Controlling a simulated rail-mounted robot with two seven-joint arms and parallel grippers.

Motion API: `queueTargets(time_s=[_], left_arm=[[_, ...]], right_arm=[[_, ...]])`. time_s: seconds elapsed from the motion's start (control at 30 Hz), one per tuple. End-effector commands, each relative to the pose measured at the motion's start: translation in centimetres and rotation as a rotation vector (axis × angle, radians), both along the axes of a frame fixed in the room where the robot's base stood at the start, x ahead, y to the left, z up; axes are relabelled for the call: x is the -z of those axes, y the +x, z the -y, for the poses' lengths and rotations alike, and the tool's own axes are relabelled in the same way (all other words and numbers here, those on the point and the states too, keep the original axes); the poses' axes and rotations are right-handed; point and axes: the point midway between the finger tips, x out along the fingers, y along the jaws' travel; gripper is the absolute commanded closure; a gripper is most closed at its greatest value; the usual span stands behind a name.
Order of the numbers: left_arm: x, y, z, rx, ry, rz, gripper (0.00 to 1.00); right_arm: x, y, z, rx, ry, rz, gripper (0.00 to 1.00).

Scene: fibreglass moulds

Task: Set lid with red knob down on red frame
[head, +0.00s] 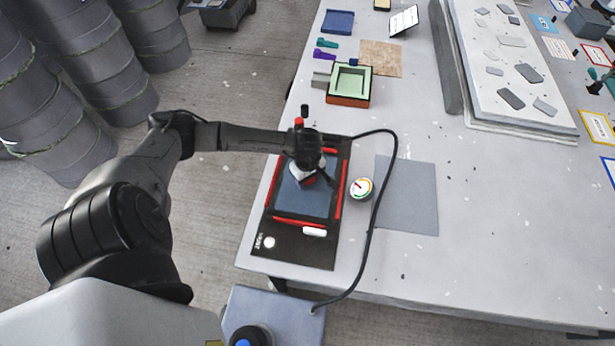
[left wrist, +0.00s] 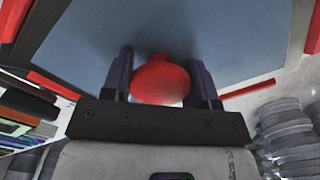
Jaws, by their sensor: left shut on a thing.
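The lid is a flat blue-grey plate (head: 303,203) with a red knob (left wrist: 160,80). My left gripper (head: 308,181) is over the lid, its fingers closed on the knob from both sides, as the left wrist view (left wrist: 162,85) shows. The red frame (head: 341,190) shows as red bars around the lid, on a black board (head: 315,252) at the table's left edge. Red bars also show past the lid's edges in the left wrist view. The lid lies over the frame's inside; I cannot tell whether it touches down. My right gripper is not in view.
A round gauge (head: 361,188) and a grey mat (head: 408,195) lie right of the board. A green-lined mould (head: 349,83) stands behind. The table's front right is clear.

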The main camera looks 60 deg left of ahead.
Motion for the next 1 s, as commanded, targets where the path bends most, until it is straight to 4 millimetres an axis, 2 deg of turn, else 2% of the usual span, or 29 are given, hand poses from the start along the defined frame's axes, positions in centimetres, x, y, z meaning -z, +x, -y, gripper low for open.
queueTargets(time_s=[0.23, 0.27, 0.5, 0.83, 1.0], left_arm=[[0.2, 0.1, 0.0, 0.000, 0.000, 0.002, 0.84], [0.1, 0.0, 0.0, 0.000, 0.000, 0.000, 0.43], [0.1, 0.0, 0.0, 0.000, 0.000, 0.000, 0.21], [-0.4, 0.1, 0.0, 0.000, 0.000, 0.001, 0.21], [-2.8, 0.1, -0.1, 0.001, 0.002, 0.004, 0.21]], right_arm=[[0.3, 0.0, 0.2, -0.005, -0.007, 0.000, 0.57], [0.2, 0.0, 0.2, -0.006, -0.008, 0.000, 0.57], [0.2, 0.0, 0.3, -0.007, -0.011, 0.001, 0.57], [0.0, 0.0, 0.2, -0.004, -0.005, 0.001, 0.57], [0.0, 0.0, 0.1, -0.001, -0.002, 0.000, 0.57]])
